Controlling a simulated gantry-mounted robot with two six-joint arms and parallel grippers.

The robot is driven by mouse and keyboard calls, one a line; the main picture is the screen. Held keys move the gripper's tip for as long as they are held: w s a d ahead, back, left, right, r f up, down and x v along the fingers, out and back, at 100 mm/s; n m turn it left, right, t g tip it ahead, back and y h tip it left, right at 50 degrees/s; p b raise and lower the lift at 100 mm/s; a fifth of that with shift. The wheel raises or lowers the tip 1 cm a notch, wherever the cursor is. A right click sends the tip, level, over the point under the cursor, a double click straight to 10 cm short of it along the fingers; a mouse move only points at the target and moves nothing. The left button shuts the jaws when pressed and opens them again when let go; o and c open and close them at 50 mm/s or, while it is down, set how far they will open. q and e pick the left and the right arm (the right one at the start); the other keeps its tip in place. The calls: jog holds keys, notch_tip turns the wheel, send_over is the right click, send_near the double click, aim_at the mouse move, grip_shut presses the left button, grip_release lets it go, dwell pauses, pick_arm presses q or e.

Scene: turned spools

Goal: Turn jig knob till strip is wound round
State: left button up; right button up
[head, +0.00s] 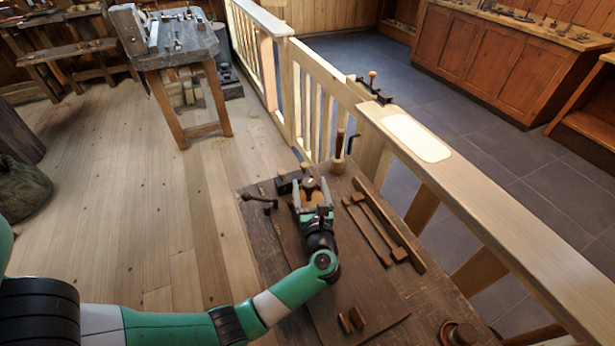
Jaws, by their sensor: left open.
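My left gripper (312,190) is over the far end of the dark wooden bench, with its arm coming in from the lower left. Its grey fingers are open and apart. A dark round knob (311,184) shows between the fingers. A brown wooden surface, possibly part of the jig, shows just below the knob. I cannot tell whether the fingers touch the knob. The gripper hides most of the jig. I cannot make out the strip or any winding. My right gripper is not in view.
The bench top (375,300) carries a long wooden tool (372,235) right of my arm and two small blocks (350,320) nearer. An upright handle (339,150) stands behind. A light wooden railing (480,190) runs along the right side.

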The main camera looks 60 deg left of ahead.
pick_arm(q)
jog(key=b+x, duration=0.1)
jog(key=x, duration=0.4)
jog(key=shift+d, duration=0.1)
jog(key=shift+c, duration=0.2)
grip_shut()
